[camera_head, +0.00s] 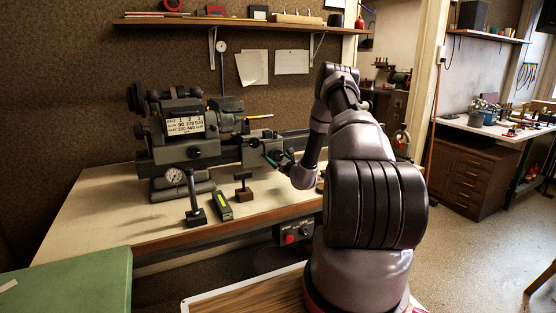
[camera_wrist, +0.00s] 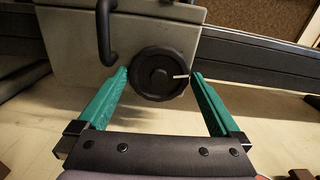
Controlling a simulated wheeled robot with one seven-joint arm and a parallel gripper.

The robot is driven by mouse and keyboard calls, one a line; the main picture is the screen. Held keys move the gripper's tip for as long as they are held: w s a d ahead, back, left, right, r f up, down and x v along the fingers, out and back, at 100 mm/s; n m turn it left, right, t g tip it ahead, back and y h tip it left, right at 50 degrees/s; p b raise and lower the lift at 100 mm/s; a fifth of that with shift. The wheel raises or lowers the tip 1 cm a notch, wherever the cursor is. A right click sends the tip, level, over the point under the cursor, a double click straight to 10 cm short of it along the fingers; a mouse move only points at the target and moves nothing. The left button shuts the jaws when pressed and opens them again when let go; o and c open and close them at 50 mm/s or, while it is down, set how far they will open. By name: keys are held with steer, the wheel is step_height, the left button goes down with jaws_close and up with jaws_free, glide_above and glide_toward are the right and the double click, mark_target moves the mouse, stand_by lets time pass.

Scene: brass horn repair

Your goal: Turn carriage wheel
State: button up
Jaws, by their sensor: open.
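The carriage wheel (camera_wrist: 160,73) is a round black handwheel with a pale mark on its right side. It sits on the front of the grey carriage apron (camera_wrist: 70,48) of the lathe (camera_head: 190,135). My gripper (camera_wrist: 160,75) is open, with its two green fingers on either side of the wheel. The left fingertip is close to the rim and the right one is just beside it; I cannot tell if either touches. In the head view my gripper (camera_head: 278,160) reaches the lathe carriage, and my arm hides part of this area.
A red-button switch box (camera_head: 297,232) hangs below the bench edge. The bench's front left is clear.

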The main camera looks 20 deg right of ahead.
steer(key=shift+w, duration=0.1)
steer(key=c, duration=1)
steer(key=shift+m, duration=0.4)
